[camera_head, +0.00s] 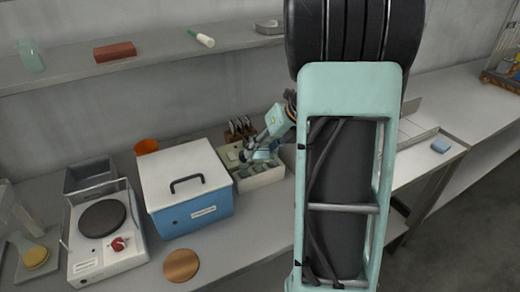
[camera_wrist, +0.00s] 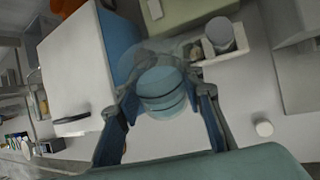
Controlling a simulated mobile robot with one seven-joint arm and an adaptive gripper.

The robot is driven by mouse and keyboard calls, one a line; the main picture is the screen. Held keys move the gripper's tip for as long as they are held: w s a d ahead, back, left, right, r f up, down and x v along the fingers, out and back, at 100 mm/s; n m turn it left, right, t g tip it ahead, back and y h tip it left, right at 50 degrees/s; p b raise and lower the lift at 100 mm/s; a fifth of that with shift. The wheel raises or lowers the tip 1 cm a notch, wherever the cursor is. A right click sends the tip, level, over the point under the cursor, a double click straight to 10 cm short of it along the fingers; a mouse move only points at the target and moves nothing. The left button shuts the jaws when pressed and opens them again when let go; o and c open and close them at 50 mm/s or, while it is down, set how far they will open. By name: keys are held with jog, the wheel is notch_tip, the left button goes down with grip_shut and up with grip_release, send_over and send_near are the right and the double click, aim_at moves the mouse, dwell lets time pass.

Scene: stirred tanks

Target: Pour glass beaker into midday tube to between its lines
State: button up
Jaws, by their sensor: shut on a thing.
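My gripper (camera_wrist: 163,84) is shut on a clear glass beaker (camera_wrist: 162,94), one finger on each side of it. The beaker holds bluish liquid low down, and dark lines ring its wall. In the head view my gripper (camera_head: 267,147) is over a pale tray (camera_head: 262,179) right of the blue box; the beaker is hard to make out there. I cannot pick out the midday tube or its lines in either view. A grey-topped cylinder (camera_wrist: 220,35) stands in a white holder just beyond the beaker in the wrist view; I cannot tell what it is.
A blue box with a white lid (camera_head: 188,185) stands close left of my gripper. A hotplate (camera_head: 103,222) is further left, and an orange cup (camera_head: 146,146) is behind the box. A dark rack (camera_head: 239,128) stands behind the tray. A shelf (camera_head: 140,59) runs above.

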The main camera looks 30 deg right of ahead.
jog(key=shift+m+g+y+p, duration=0.35)
jog(key=shift+g+p, duration=0.75)
jog(key=shift+p, duration=1.15)
dwell(1.5)
jog(key=shift+f+g+y+p, duration=0.15)
jog(key=shift+g+y+p, duration=0.35)
jog(key=shift+p, duration=2.05)
dwell(1.7)
